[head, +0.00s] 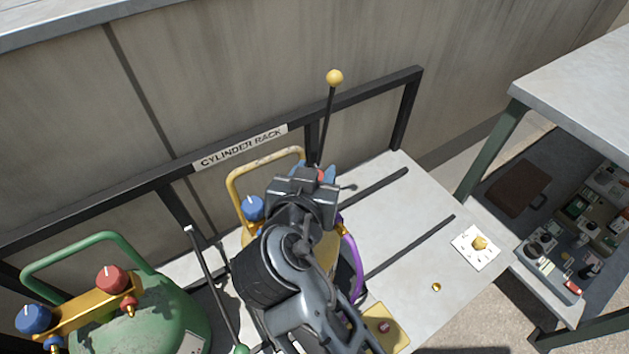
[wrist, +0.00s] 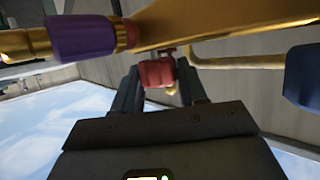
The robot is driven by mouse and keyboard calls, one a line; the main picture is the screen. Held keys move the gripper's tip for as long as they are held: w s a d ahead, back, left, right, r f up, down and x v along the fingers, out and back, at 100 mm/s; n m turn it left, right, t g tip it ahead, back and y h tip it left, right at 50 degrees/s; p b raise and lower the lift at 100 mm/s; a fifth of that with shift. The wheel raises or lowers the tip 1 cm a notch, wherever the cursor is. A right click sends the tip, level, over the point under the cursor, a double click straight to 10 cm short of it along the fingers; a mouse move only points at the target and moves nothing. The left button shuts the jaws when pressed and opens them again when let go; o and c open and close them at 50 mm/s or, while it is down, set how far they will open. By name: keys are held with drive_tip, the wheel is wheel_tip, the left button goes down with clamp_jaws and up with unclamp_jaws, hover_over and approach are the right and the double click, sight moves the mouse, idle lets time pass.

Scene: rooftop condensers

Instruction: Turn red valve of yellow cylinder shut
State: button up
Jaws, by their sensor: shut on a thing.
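The yellow cylinder stands mostly hidden behind my arm in the head view; its yellow guard handle (head: 232,187) and blue valve (head: 252,208) show at the left of my arm. My gripper (head: 320,178) is at the right side of this cylinder's top. Only a sliver of its red valve (head: 321,175) shows there. In the wrist view the red valve (wrist: 157,73) sits between the two fingers of my gripper (wrist: 158,88), which is shut on it. A brass manifold (wrist: 205,20) passes just above, and the blue valve (wrist: 303,75) is at the right.
A green cylinder (head: 150,315) with red and blue valves stands at the left. A purple hose (head: 352,262) hangs beside my arm. A yellow-knobbed rod (head: 334,78) rises behind. The rack rail (head: 365,90) runs along the wall.

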drive_tip(key=shift+f+m+g+h+b, duration=0.15)
drive_tip(key=shift+m+g+h+b, duration=0.2)
drive_tip(key=shift+m+h, duration=0.3)
drive_tip(key=o, duration=1)
drive_tip(key=shift+b+v, duration=0.3)
drive_tip(key=shift+v, duration=3.65)
drive_tip(key=shift+f, duration=0.1)
